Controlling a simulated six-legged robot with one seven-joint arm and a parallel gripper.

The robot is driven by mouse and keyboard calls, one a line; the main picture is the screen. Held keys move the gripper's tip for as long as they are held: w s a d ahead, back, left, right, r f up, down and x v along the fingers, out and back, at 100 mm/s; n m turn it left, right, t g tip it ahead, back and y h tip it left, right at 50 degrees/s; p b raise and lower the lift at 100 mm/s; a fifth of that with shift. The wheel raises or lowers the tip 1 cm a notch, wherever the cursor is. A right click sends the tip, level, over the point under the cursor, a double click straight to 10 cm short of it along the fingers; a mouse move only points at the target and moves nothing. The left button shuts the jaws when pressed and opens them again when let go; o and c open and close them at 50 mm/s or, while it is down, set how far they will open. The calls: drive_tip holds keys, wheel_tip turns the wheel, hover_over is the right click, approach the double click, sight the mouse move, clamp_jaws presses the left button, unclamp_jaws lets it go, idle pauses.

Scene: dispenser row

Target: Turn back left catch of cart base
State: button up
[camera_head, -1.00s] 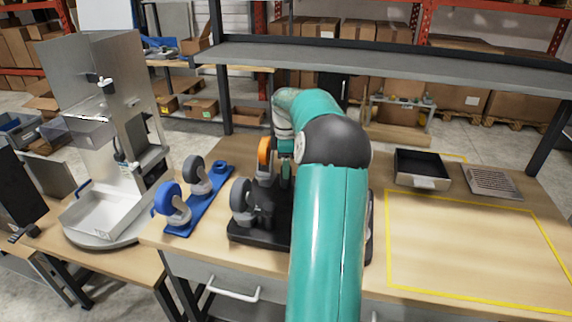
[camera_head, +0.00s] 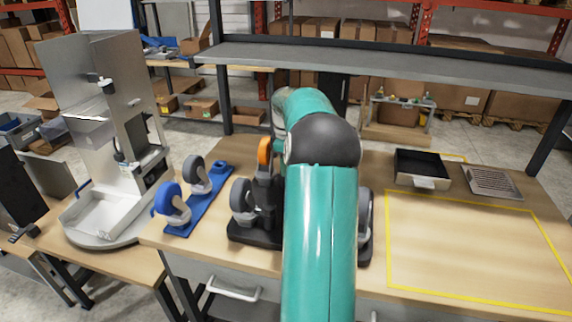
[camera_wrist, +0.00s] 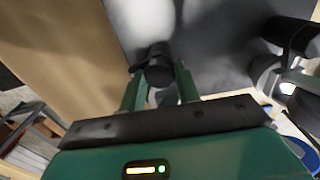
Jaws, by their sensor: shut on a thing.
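The cart base (camera_head: 255,236) is a dark plate on the bench with grey-wheeled casters on it. An orange-topped caster (camera_head: 264,156) stands at its back left, and a grey caster (camera_head: 242,197) at its front left. In the wrist view my gripper (camera_wrist: 160,84) has its two green fingers shut on a dark, round-ended piece, which looks like the catch (camera_wrist: 158,58), above the dark plate. In the head view my arm hides the gripper, the catch and the middle of the base.
A blue bracket with casters (camera_head: 207,203) lies left of the base. A metal dispenser (camera_head: 115,130) stands farther left. A black tray (camera_head: 420,167) and a slotted metal tray (camera_head: 492,183) sit at the back right. The yellow-outlined area (camera_head: 470,245) is empty. A shelf (camera_head: 390,62) crosses behind.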

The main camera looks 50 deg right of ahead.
drive_tip(key=o, duration=1)
drive_tip(key=shift+r, duration=0.1)
wheel_tip(320, 180, up, 14)
drive_tip(key=shift+f, duration=0.15)
